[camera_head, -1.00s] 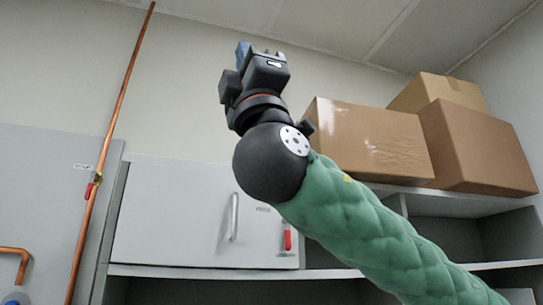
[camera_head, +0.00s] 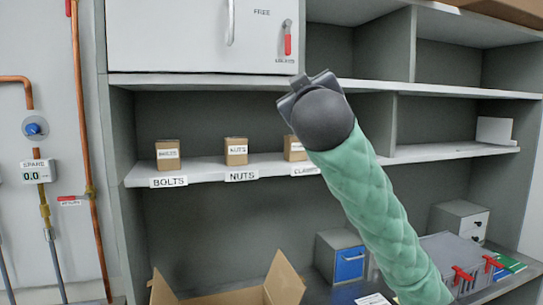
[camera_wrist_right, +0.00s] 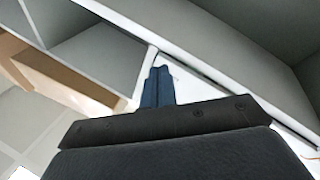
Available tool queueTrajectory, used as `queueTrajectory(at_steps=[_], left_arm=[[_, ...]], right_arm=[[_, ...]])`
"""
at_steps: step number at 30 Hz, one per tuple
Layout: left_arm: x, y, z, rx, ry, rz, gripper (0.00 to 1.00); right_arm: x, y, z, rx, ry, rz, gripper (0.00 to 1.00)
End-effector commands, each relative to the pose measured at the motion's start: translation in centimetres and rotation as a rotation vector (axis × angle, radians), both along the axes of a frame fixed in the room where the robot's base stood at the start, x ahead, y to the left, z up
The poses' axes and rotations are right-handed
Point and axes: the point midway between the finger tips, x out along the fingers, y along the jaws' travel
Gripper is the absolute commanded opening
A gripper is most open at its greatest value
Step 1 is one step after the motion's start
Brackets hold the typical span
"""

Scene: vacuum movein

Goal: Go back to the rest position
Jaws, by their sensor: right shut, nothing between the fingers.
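My right arm, in a green padded sleeve, rises from the lower right of the head view to its black wrist joint, in front of the shelf unit (camera_head: 215,82). The right gripper mostly hides behind that joint, with only dark edges showing. In the right wrist view, the right gripper (camera_wrist_right: 157,88) has its blue fingers together, with nothing seen between them. Its surroundings there are shelf compartments and boards. My left gripper is in neither view.
Small cartons stand on the shelf above the labels BOLTS (camera_head: 168,182) and NUTS (camera_head: 241,176). An open cardboard box (camera_head: 285,283) is below. A white cabinet door (camera_head: 165,38) is at upper left. Copper pipes (camera_head: 88,150) run along the left wall.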

Motion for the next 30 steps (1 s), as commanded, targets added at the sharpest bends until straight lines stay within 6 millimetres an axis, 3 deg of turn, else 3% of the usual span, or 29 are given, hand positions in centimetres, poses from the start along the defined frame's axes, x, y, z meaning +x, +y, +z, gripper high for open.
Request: queueTrajectory(at_steps=[1, 6, 15, 23, 30], left_arm=[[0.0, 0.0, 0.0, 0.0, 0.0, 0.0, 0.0], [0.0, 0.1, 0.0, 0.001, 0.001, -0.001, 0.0], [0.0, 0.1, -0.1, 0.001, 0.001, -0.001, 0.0], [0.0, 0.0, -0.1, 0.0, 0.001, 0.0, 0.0], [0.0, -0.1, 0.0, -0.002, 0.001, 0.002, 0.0]], right_arm=[[0.9, -0.3, -2.2, 0.013, 0.048, 0.007, 0.0], [2.9, -1.3, -9.2, 0.054, 0.192, 0.028, 0.0], [4.9, -2.8, -21.3, 0.125, 0.41, 0.06, 0.0], [5.0, -4.0, -31.7, 0.19, 0.574, 0.076, 0.0], [3.8, -5.3, -41.3, 0.248, 0.721, 0.067, 0.0]])
